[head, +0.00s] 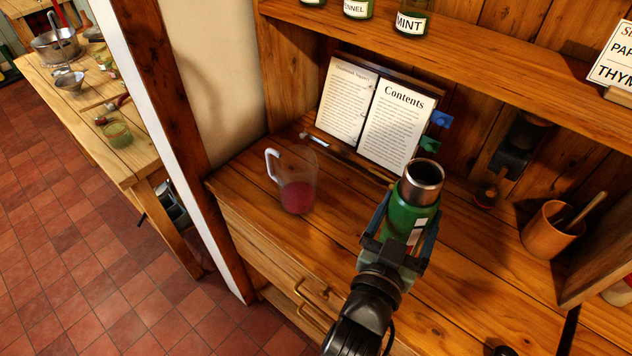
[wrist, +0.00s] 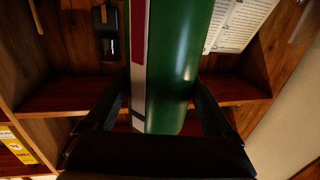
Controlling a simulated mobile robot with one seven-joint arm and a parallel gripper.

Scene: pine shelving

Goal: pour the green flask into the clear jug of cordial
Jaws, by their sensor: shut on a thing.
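The green flask (head: 408,218) has an open steel mouth and stands nearly upright in my gripper (head: 401,238). My gripper is shut on the flask's body, with one finger on each side. In the wrist view the flask (wrist: 178,65) fills the middle, with a red and white label on its left side. The clear jug (head: 297,180) stands upright on the wooden worktop, to the left of the flask and apart from it. It has a pale handle on its left and red-purple cordial in its lower part. The inside of the flask is too dark to read.
An open book (head: 372,112) leans on a stand behind the jug and flask. A brown pot (head: 551,230) with a pestle-like handle stands at the right. A shelf (head: 465,52) with labelled jars hangs above. The worktop between jug and flask is clear.

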